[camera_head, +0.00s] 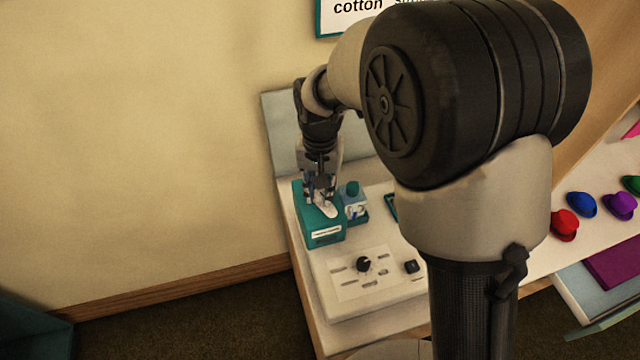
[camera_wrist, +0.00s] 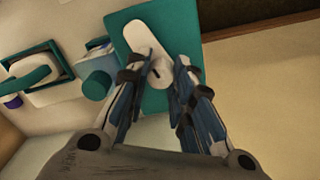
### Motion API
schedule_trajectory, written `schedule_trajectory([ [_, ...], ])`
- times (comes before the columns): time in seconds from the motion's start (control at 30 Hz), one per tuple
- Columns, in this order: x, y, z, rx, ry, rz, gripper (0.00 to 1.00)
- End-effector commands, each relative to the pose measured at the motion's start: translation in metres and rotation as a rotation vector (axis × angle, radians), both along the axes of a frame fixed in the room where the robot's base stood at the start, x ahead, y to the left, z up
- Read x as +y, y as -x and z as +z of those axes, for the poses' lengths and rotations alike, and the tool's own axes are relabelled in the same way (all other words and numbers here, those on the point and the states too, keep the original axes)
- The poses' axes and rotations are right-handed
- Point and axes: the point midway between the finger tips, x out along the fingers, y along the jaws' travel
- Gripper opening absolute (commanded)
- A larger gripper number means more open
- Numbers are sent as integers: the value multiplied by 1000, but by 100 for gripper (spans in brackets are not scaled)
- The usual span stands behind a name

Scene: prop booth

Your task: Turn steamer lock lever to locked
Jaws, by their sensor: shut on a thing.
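The steamer is a teal box (camera_head: 318,231) with a white label on its front, at the left end of the white counter. Its white lock lever (camera_head: 327,211) lies on the top face. In the wrist view the white lever (camera_wrist: 147,36) runs up and left across the teal top (camera_wrist: 183,20) from its round pivot end. My gripper (camera_head: 319,203) is right over the box. In the wrist view my gripper's fingers (camera_wrist: 160,72) stand on either side of the lever near its pivot end, shut on it. The exact contact is partly hidden by the fingers.
A bottle with a teal cap (camera_head: 353,198) stands close to the right of the box. A white control panel with a black knob (camera_head: 364,264) is in front. Red (camera_head: 564,224), blue (camera_head: 582,204) and purple (camera_head: 620,205) hats sit farther right. A wall is at the left.

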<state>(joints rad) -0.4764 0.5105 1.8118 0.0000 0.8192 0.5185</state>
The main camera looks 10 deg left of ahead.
Motion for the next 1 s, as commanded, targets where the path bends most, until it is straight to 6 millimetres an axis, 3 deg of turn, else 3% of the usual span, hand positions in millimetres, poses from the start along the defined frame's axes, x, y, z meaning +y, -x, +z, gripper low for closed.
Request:
schedule_trajectory([
  [1.0, 0, 0, 1, 1, 0, 956, 0],
])
